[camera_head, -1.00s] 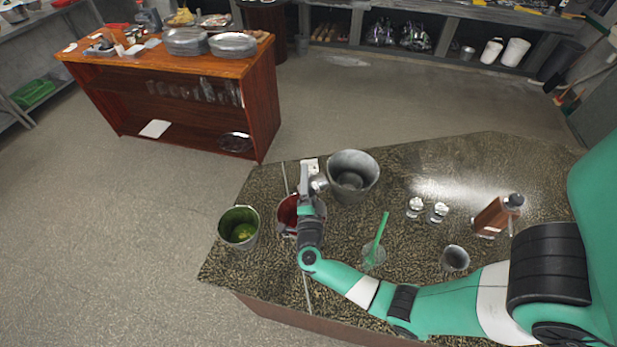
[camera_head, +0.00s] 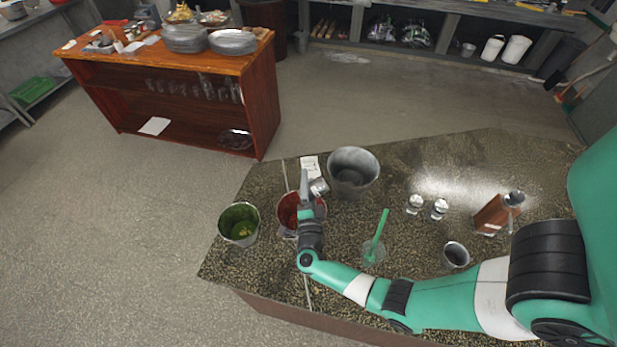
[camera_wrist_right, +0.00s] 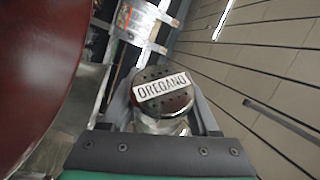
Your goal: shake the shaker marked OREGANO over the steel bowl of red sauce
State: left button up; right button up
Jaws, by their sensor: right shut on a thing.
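The steel bowl of red sauce (camera_head: 286,212) stands near the left end of the speckled counter, partly covered by my right arm. My right gripper (camera_head: 310,187) is over the bowl's far right side. It is shut on the OREGANO shaker (camera_head: 319,187), a small steel shaker. In the right wrist view, the shaker's dark perforated lid with the white OREGANO label (camera_wrist_right: 162,90) sits between the fingers. Dark red sauce (camera_wrist_right: 35,65) fills the left of that view. Whether any oregano is falling cannot be seen. My left gripper is not in view.
A grey pot (camera_head: 367,165) stands close right of the gripper. A white card (camera_head: 309,165) lies behind.

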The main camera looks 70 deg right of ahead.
notch_tip(320, 180, up, 4)
jog(key=shift+f, duration=0.2)
jog(key=shift+r, duration=0.1)
notch_tip(320, 180, up, 6)
jog(key=p, duration=0.6)
